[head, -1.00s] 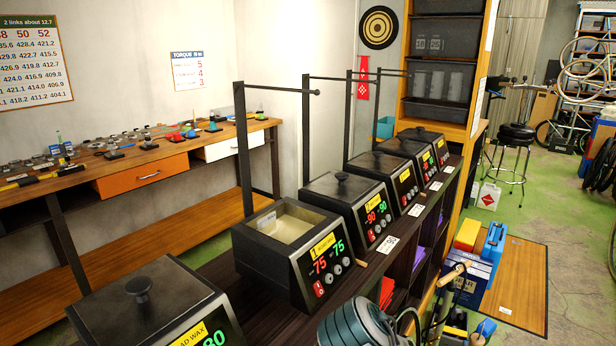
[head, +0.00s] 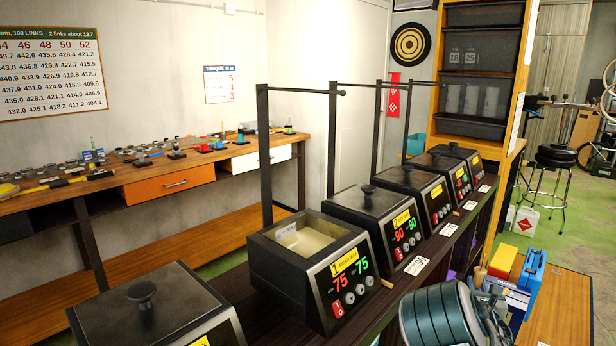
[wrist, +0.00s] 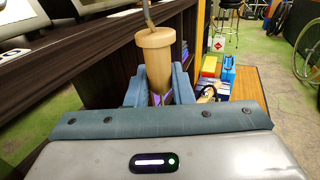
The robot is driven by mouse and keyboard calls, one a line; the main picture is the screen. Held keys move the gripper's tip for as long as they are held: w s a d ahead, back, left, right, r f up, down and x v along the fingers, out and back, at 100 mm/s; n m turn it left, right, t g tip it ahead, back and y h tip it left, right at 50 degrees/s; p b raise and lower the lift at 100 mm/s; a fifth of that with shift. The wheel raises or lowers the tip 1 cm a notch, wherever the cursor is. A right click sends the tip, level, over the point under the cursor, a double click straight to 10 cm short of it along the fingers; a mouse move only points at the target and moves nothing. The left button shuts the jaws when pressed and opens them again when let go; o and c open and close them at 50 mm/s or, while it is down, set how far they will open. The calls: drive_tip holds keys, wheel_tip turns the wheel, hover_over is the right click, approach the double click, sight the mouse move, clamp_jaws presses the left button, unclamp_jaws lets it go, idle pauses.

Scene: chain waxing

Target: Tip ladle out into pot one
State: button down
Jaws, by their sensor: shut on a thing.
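Pot one (head: 262,262) is a dark square wax pot with its top open, pale wax inside, a yellow label and 75 on both displays. It stands on the dark counter in the head view. My gripper (wrist: 157,84) is shut on the wooden handle of the ladle (wrist: 154,55) in the wrist view. A thin metal shaft rises from the handle and leaves the top of that view. The ladle's bowl is out of sight, so its contents cannot be seen. In the head view my arm is at the lower right, apart from pot one.
A lidded pot (head: 145,310) stands nearer on the left, and several lidded pots, such as this one (head: 368,203), run back along the counter (head: 425,265). Dark upright posts with arms (head: 265,160) stand behind the pots.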

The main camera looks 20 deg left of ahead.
drive_tip(key=w+d+r+b, duration=0.1)
drive_tip(key=w+r, duration=0.2)
drive_tip(key=r, duration=0.5)
drive_tip(key=w+d+r+b, duration=0.1)
drive_tip(key=w+r, duration=0.2)
drive_tip(key=r, duration=0.6)
drive_tip(key=s+a+r+n+g+y+b, duration=0.25)
drive_tip(key=s+a+r+y, duration=0.2)
drive_tip(key=a+r, duration=0.5)
drive_tip(key=s+a+r+n+g+y+b, duration=0.1)
drive_tip(key=s+a+r+n+y, duration=0.35)
drive_tip(key=a, duration=0.85)
drive_tip(key=s+a+r+n+g+y+b, duration=0.1)
drive_tip(key=s+a+r+n+g+y, duration=0.1)
drive_tip(key=s+a, duration=0.8)
drive_tip(key=s+a+r+n+g+y+b, duration=0.1)
drive_tip(key=s+a+r+g+y, duration=0.15)
drive_tip(key=s+a, duration=0.75)
drive_tip(key=w+d+f+m+g+h+p, duration=0.1)
drive_tip(key=w+f+m+p, duration=0.9)
drive_tip(key=p, duration=2)
drive_tip(key=shift+w+d+f+m+g+p, duration=0.35)
drive_tip(key=shift+w+d+m+g, duration=0.25)
drive_tip(key=shift+d+m+g, duration=1.1)
